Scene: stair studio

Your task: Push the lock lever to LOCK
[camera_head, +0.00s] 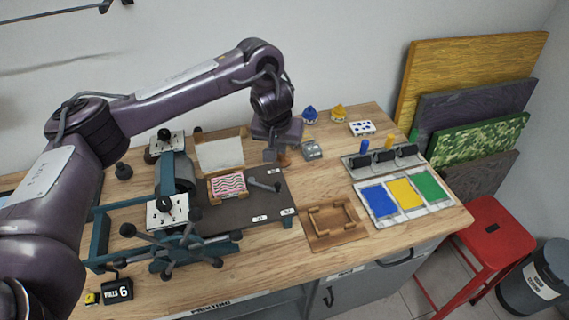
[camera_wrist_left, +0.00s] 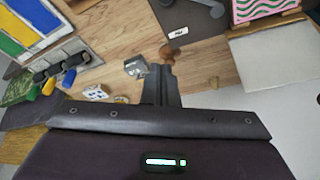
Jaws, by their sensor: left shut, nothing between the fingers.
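The lock lever (camera_head: 264,185) is a dark bar on the dark press bed (camera_head: 240,218), just right of the pink-and-white striped block (camera_head: 228,184). In the left wrist view, a dark lever end (camera_wrist_left: 216,10) shows at the top edge. Small white labels (camera_head: 260,217) lie along the bed's front edge; their words are too small to read. My left gripper (camera_head: 271,156) is shut and empty, behind the lever and apart from it. Its closed fingers (camera_wrist_left: 160,88) point toward a brown knob-like thing (camera_wrist_left: 167,54). My right gripper is not in view.
A small grey block (camera_head: 312,150) stands right of my left gripper. A wooden frame (camera_head: 333,220) lies right of the bed, with a colour tray (camera_head: 378,218) and rollers (camera_head: 383,157) beyond. The press's spoked wheel (camera_head: 187,245) stands at the left front. Bare wood shows at the front.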

